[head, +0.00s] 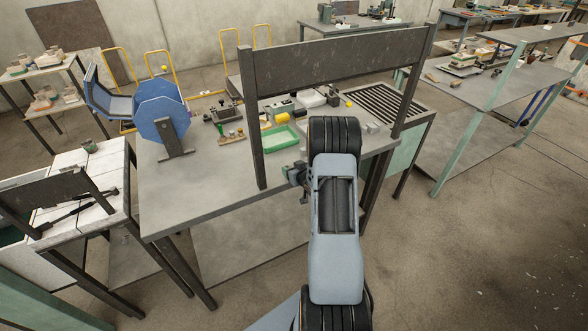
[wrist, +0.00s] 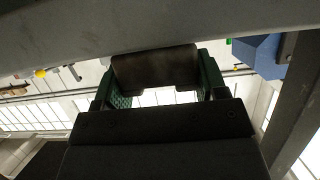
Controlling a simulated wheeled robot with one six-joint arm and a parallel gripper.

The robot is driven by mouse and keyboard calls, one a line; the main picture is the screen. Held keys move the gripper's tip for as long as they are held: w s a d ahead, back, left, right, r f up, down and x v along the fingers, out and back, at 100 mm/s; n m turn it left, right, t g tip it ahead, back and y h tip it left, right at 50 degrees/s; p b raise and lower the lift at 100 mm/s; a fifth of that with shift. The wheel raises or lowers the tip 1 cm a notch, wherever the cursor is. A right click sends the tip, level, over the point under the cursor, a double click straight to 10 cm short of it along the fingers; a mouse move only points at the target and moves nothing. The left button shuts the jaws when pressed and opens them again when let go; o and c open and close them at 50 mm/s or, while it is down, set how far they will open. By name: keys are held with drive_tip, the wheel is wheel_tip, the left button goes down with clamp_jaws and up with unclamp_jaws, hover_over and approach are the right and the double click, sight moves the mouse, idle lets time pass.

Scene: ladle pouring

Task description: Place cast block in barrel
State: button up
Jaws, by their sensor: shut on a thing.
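My gripper (wrist: 155,85) is shut on a dark brownish cast block (wrist: 155,68), held between two green fingers in the wrist view. In the head view my gripper (head: 297,178) shows only in part at the left of my arm, by the front edge of the table; the block cannot be made out there. The likely barrel is a blue eight-sided drum (head: 160,115) on a dark stand at the table's left end, well left of my gripper. Its opening cannot be made out. A blue body (wrist: 258,55), probably this drum, shows at the wrist view's upper right.
A dark steel crossbar frame (head: 335,62) rises from the grey table (head: 205,185), between my gripper and the back. A green tray (head: 279,138), small tools and a slatted grate (head: 380,101) lie behind. The table's front left is clear. A white-topped bench (head: 85,168) stands left.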

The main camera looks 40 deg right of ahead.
drive_tip(key=shift+f, duration=0.1)
drive_tip(key=o, duration=1.1)
drive_tip(key=shift+c, duration=0.2)
